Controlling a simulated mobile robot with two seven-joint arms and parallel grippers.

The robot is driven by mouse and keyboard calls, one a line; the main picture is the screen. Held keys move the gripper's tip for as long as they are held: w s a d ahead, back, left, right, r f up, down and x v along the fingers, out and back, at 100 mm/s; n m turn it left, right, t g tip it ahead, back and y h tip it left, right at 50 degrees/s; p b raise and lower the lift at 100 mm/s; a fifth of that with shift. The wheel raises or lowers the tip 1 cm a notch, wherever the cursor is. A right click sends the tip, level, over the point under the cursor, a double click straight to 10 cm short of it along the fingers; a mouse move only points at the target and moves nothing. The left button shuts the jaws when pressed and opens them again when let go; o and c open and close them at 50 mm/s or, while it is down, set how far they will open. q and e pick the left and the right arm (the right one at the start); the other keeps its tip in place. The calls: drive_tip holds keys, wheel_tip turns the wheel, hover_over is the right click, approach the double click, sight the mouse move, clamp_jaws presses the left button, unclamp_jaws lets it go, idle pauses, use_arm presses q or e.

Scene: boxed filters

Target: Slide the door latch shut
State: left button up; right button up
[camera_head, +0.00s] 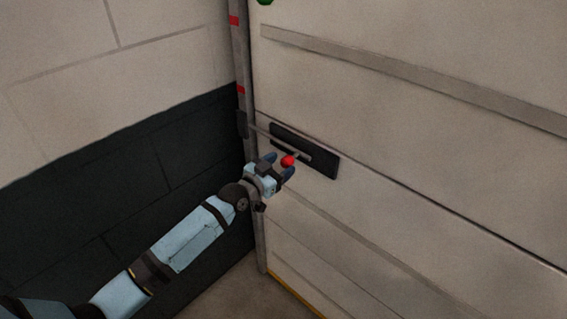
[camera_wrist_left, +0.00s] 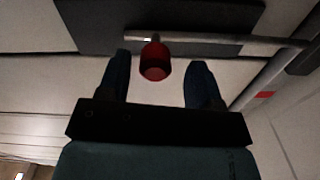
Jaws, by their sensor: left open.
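The door latch is a dark backplate (camera_head: 323,164) on the pale door, with a thin grey bolt (camera_head: 268,136) and a red knob (camera_head: 287,160). A dark bracket (camera_head: 242,124) sits on the door post. The bolt reaches toward the post; I cannot tell whether its end is inside the bracket. My left gripper (camera_head: 279,165) is open at the knob. In the left wrist view, the red knob (camera_wrist_left: 155,64) is between the fingers of the left gripper (camera_wrist_left: 160,70), nearer the left finger, with no grip visible. My right gripper is not in view.
The pale panelled door (camera_head: 430,190) fills the right side, with a grey horizontal strip (camera_head: 400,70) above the latch. The grey post (camera_head: 240,60) has red marks. A white and dark wall (camera_head: 110,170) stands at the left, close to my arm. Bare floor (camera_head: 240,290) shows below.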

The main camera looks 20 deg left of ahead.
use_arm(q)
drive_tip(key=v, duration=1.2)
drive_tip(key=shift+b, duration=0.45)
drive_tip(key=shift+s, duration=0.1)
drive_tip(key=s+d+f+n+g+y+p, duration=0.1)
drive_tip(key=s+d+f+g+p, duration=0.2)
drive_tip(key=s, duration=0.8)
drive_tip(key=s+d+f+n+g+y+p, duration=0.1)
drive_tip(key=s+d+f+g+y+p, duration=0.1)
drive_tip(key=s+d+f+p, duration=0.3)
drive_tip(key=s+d+f+g, duration=0.1)
drive_tip(key=s+d+f, duration=0.1)
drive_tip(key=s+f, duration=0.2)
drive_tip(key=shift+s+d+f+n, duration=0.35)
drive_tip(key=shift+s+f+n, duration=0.05)
drive_tip(key=shift+s, duration=0.9)
